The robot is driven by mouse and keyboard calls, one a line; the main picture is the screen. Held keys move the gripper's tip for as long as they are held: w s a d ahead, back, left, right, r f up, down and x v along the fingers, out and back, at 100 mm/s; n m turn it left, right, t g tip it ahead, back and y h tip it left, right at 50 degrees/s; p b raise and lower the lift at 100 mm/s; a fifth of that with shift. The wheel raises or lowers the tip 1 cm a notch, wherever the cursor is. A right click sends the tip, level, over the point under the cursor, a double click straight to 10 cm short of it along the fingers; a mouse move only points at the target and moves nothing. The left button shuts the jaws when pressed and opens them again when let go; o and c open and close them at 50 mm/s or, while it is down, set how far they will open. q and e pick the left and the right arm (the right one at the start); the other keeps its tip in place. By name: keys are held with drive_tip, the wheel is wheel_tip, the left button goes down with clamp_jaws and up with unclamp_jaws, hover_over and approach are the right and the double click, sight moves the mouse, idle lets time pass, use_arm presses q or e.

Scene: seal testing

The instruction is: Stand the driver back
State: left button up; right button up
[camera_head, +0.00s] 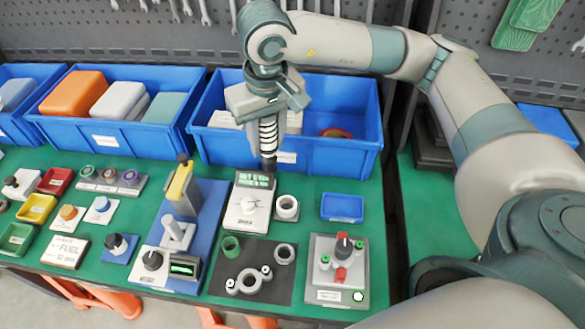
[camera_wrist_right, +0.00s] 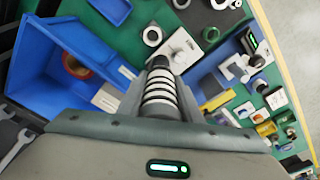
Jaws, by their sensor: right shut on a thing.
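My right gripper (camera_head: 268,135) points down in front of the right blue bin and is shut on the driver (camera_head: 268,132). The driver has a ribbed handle with light and dark bands and hangs about upright, with a dark lower end. In the right wrist view the banded driver (camera_wrist_right: 160,95) sits between the fingers. In the head view its lower end overlaps the back edge of a white instrument with green displays (camera_head: 240,215); I cannot tell if they touch. A white ring-shaped holder (camera_head: 287,208) stands right of the instrument. My left gripper is not in view.
Blue bins (camera_head: 345,155) line the back. A small blue tray (camera_head: 342,207) lies at right, behind a grey fixture with a red-and-black knob (camera_head: 325,285). A dark mat (camera_head: 220,289) holds rings. A yellow-topped press (camera_head: 180,190) stands left. Green mat is bare around the blue tray.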

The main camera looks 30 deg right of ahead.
idle(0.4)
drive_tip(key=shift+w+f+n+p, duration=0.1)
drive_tip(key=shift+f+n+p, duration=0.3)
drive_tip(key=shift+f+p, duration=0.35)
drive_tip(key=s+d+f+n+p, duration=0.1)
drive_tip(key=d+f+n+p, duration=0.2)
drive_tip(key=f, duration=0.6)
drive_tip(key=shift+s+f+p, duration=0.2)
drive_tip(key=shift+s+p, duration=0.15)
drive_tip(key=shift+f, duration=0.2)
drive_tip(key=shift+f+b, duration=0.35)
drive_tip(key=shift+f, duration=1.55)
